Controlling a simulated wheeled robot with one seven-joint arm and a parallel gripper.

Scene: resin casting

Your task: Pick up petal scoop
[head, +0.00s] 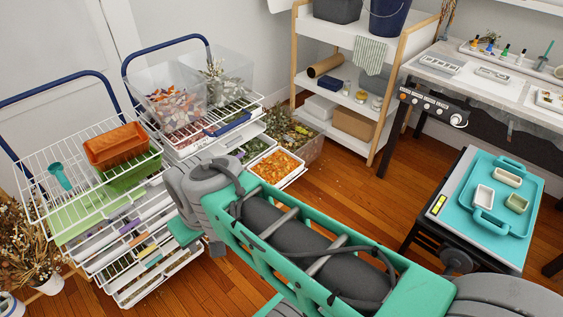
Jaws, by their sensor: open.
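A teal scoop (60,176), which looks like the petal scoop, lies on the top wire shelf of the left rack cart (38,207). It is left of an orange-brown bin and apart from it. My arm reaches from the lower right toward the carts, and its far joint is in front of the right side of the left cart. My gripper's fingers do not show; the arm's own links hide that end.
The orange-brown bin (115,146) sits beside the scoop. A second cart (243,101) holds clear bins of petals. Dried flowers (22,240) stand at the lower left. A teal tray (530,195) lies on a low black stand at the right. Wooden floor is open between.

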